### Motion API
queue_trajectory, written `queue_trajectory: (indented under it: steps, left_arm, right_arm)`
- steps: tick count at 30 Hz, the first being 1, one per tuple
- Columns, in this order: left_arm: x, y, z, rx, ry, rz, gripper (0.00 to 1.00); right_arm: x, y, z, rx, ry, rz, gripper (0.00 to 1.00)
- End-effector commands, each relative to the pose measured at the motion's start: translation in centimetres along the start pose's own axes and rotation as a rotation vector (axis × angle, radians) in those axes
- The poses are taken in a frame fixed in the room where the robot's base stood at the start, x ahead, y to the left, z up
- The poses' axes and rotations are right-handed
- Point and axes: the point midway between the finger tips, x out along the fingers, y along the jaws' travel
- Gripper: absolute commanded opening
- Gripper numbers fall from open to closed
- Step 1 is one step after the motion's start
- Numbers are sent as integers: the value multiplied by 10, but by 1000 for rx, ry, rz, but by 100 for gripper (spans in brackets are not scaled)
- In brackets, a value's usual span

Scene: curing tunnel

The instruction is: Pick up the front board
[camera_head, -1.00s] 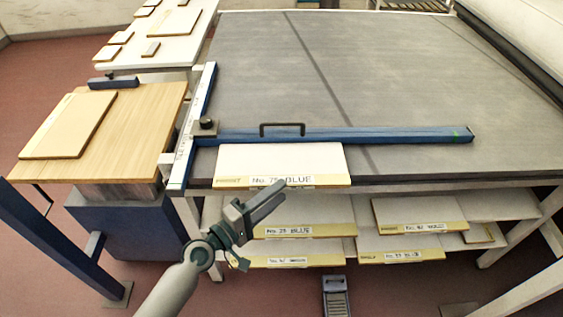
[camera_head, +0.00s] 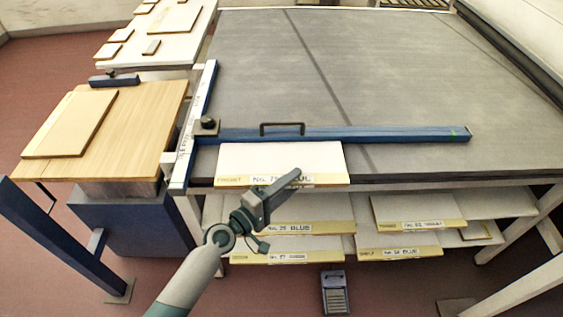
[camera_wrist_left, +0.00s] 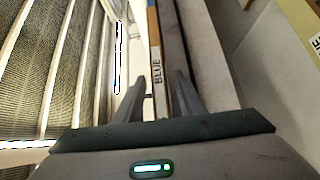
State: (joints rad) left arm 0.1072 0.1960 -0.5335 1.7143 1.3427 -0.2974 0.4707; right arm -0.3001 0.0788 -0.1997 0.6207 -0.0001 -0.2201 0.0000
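The front board (camera_head: 280,157) is a white panel with a yellowish front edge and a label ending in BLUE. It lies flat at the table's front edge, against the blue bar, and overhangs slightly. My left gripper (camera_head: 285,184) is in front of that edge and covers part of the label. In the left wrist view, the fingers of my left gripper (camera_wrist_left: 160,84) are apart, with a board edge (camera_wrist_left: 154,40) labelled BLUE lined up between them. I cannot tell whether the fingertips overlap the board. My right gripper is not in view.
The blue bar (camera_head: 370,135) with a black handle crosses the grey table (camera_head: 400,75). Shelves below hold several labelled boards (camera_head: 415,210). A wooden side table (camera_head: 140,125) carries another board on the left. A pedal (camera_head: 334,292) stands on the floor.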

Motion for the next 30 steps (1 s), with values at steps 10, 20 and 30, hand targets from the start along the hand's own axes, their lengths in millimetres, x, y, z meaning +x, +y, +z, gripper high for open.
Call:
queue_trajectory:
  steps: [10, 20, 30]
  left_arm:
    - [0, 0, 0, 0, 0, 0, 36]
    - [0, 1, 0, 1, 0, 2, 0]
    - [0, 6, 0, 1, 0, 3, 0]
  right_arm:
    - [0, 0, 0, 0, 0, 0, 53]
    - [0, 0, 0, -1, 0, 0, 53]
    - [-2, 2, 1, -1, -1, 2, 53]
